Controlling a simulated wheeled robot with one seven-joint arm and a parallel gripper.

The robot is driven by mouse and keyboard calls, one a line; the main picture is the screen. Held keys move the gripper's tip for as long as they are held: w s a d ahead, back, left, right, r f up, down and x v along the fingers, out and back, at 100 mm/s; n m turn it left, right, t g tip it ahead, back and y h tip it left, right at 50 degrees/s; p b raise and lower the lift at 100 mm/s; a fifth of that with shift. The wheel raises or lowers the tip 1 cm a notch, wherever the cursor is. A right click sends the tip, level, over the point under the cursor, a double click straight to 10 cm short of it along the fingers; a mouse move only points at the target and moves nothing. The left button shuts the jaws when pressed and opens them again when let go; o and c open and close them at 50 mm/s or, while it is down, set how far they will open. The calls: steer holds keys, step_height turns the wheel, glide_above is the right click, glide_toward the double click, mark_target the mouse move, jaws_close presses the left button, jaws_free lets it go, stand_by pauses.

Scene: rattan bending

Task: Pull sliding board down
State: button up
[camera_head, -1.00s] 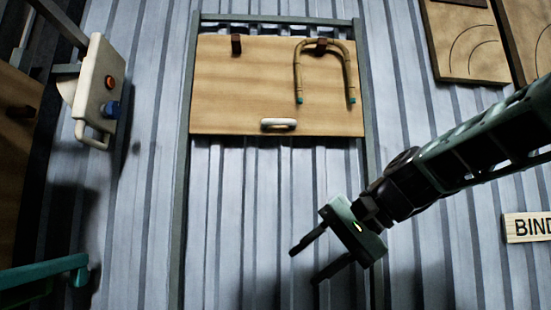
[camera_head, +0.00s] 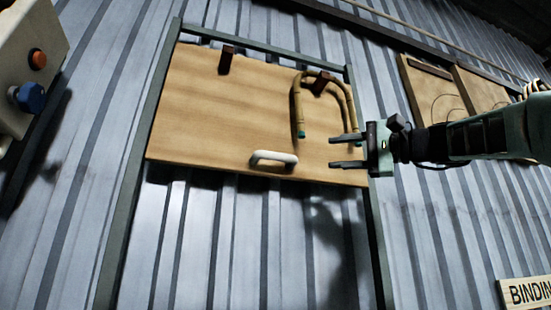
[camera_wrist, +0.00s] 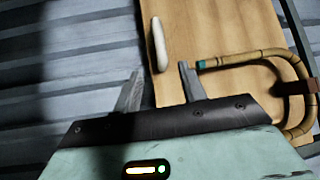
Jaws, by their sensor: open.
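The wooden sliding board (camera_head: 225,115) sits high between two grey-green vertical rails on the corrugated wall. Its white handle (camera_head: 273,158) is near the lower edge, and the handle also shows in the wrist view (camera_wrist: 159,44). My gripper (camera_head: 345,151) is open and empty at the board's right side, to the right of the handle and apart from it. Its fingers point left toward the handle. In the wrist view my gripper (camera_wrist: 160,80) has the handle ahead, roughly between the finger directions. A bent rattan cane (camera_head: 297,105) hangs on the board from a dark peg.
A white box (camera_head: 28,65) with an orange button and a blue knob is at the left. Panels with curves (camera_head: 430,85) are at the upper right, and a BINDING sign (camera_head: 525,291) is at the lower right. The wall below the board is clear.

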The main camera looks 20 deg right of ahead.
mark_target(285, 156)
steer(key=p+x, duration=0.6)
steer(key=x, duration=0.8)
steer(key=shift+a+r, duration=0.1)
steer(key=shift+a, duration=0.1)
steer(key=shift+w+a, duration=0.4)
